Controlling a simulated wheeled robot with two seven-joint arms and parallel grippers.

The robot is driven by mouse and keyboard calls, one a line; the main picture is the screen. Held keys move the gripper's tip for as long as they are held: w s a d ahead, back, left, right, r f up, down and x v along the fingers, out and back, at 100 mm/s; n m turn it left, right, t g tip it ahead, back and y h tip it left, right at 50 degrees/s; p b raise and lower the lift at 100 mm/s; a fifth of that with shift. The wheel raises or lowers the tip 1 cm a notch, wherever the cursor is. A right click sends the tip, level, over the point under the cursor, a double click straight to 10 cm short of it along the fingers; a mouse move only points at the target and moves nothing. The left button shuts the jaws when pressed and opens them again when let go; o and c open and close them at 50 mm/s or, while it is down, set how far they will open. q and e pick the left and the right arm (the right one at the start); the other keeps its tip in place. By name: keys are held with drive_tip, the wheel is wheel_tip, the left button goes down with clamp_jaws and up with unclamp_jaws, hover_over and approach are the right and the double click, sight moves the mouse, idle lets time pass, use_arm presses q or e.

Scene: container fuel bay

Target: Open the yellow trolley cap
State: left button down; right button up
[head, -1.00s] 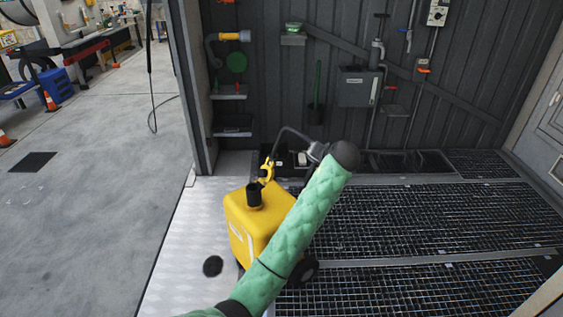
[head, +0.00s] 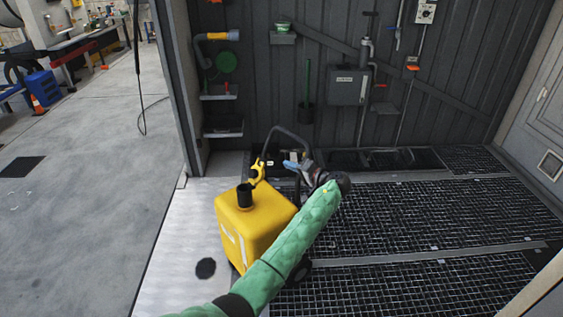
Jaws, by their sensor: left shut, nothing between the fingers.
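The yellow trolley (head: 246,228) stands upright at the edge of the grating, with a dark wheel partly hidden by my left arm. A black cylindrical neck or cap (head: 244,196) rises from its top; I cannot tell whether it is closed. A small yellow fitting (head: 257,173) sits just behind it, below the dark curved handle (head: 279,131). My right gripper is out of view.
A round black spot or disc (head: 205,268) is on the pale floor plate left of the trolley. The wall behind carries a grey box (head: 348,87), pipes and small shelves. Open grating (head: 420,212) lies to the right, and bare concrete (head: 90,200) to the left.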

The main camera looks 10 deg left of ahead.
sight(258, 169)
use_arm(q)
drive_tip(key=r+x, duration=0.1)
drive_tip(key=x, duration=0.8)
drive_tip(key=shift+a+f+p, duration=0.2)
drive_tip(key=shift+f+p, duration=0.15)
drive_tip(key=shift+f, duration=0.1)
drive_tip(key=shift+w, duration=0.1)
drive_tip(key=s+a+n+b, duration=0.1)
drive_tip(key=s+r+n, duration=0.1)
drive_tip(key=shift+s+a+r+n+h+b, duration=0.15)
drive_tip(key=shift+a+r+n+h+b, duration=0.15)
drive_tip(key=shift+a+h+b, duration=0.1)
drive_tip(key=shift+d, duration=0.15)
